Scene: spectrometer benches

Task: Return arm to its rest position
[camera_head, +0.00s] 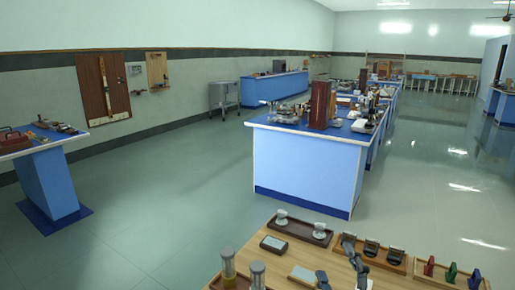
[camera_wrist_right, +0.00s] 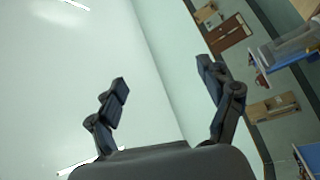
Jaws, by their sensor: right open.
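My right gripper (camera_head: 338,262) shows at the bottom of the head view, right of centre, in front of the wooden table top (camera_head: 300,250). Its dark fingers are spread apart. In the right wrist view its two fingers (camera_wrist_right: 164,82) stand wide open with nothing between them. Beyond them are a pale wall and floor, seen tilted. My left gripper is in neither view.
The wooden table holds a dark tray with two pale-knobbed pieces (camera_head: 300,229), two cylinders (camera_head: 257,273) and a tray of red, green and blue pieces (camera_head: 449,272). A blue bench (camera_head: 305,170) stands beyond. The floor (camera_head: 170,190) left of it is clear.

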